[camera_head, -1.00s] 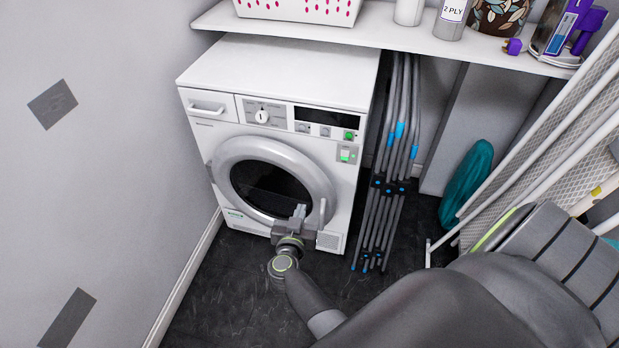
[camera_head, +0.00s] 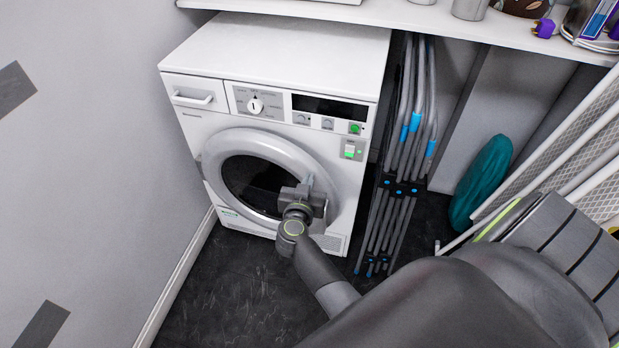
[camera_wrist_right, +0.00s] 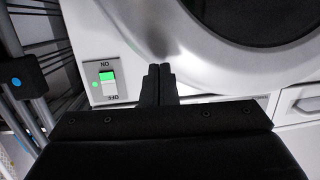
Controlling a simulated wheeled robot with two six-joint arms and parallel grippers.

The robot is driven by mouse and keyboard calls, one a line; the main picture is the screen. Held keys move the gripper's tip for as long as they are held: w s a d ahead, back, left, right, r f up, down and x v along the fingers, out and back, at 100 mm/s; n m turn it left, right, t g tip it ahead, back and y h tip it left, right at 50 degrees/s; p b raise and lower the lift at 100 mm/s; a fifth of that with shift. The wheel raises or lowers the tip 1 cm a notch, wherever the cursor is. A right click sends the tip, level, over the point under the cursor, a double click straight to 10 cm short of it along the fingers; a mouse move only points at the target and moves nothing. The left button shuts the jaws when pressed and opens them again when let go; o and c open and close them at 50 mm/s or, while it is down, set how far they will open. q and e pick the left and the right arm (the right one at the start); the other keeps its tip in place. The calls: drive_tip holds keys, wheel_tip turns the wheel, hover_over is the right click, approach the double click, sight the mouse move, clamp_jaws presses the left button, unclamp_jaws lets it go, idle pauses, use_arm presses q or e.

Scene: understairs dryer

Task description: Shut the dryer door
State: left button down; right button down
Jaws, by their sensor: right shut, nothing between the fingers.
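The white dryer (camera_head: 200,140) stands against the left wall. Its round door (camera_head: 222,140) has a thick grey-white ring and dark glass; it sits against the dryer front, flush or nearly so, and I cannot tell if it is latched. My right gripper (camera_head: 309,181) is shut and empty, in front of the lower right part of the door ring and hiding most of the handle there. In the right wrist view, the closed fingertips (camera_wrist_right: 158,70) point at the edge of the door ring (camera_wrist_right: 205,40), touching or very close. My left gripper is out of view.
A switch plate (camera_wrist_right: 106,80) with green lights is on the dryer's front. A folded grey rack (camera_head: 400,170) stands right of the dryer. A teal bundle (camera_head: 482,185) and white-framed racks are farther right. A shelf (camera_head: 400,20) crosses above. Dark floor (camera_head: 225,290) in front is clear.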

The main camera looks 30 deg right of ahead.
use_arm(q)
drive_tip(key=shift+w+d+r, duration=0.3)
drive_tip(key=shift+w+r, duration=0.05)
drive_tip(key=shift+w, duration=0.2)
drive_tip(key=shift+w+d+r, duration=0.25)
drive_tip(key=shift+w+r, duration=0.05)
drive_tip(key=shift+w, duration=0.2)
use_arm(e)
drive_tip(key=shift+w+d+f, duration=0.1)
drive_tip(key=shift+w+d, duration=0.3)
drive_tip(key=shift+d, duration=0.05)
